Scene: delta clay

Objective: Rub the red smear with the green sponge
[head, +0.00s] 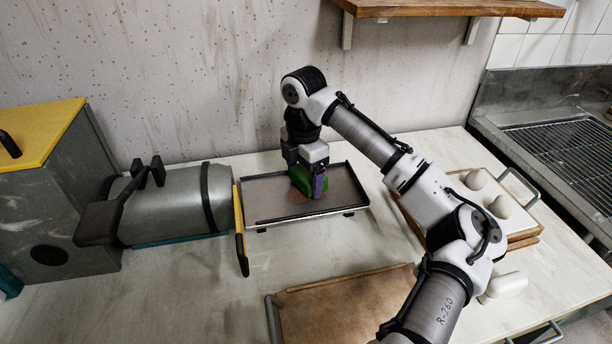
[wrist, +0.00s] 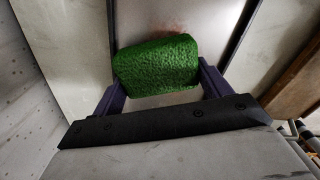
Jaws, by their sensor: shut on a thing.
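The green sponge (wrist: 156,66) is between the two purple fingers of my gripper (wrist: 160,84) in the wrist view, and the gripper is shut on it. In the head view the sponge (head: 300,179) shows partly behind a finger of my gripper (head: 313,184), low over a shallow grey tray (head: 345,190). I cannot tell whether the sponge touches the tray surface. The red smear (head: 297,195) is a faint reddish patch on the tray beside the sponge, partly hidden. In the wrist view the smear (wrist: 192,37) shows faintly just beyond the sponge's edge.
A metal cylinder (head: 175,205) with a yellow-edged plate lies left of the tray. A brown board (head: 340,305) lies in front. A wooden tray (head: 525,237) with pale rounded things (head: 500,206) stands right, near a sink rack (head: 570,150). A shelf (head: 450,8) hangs above.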

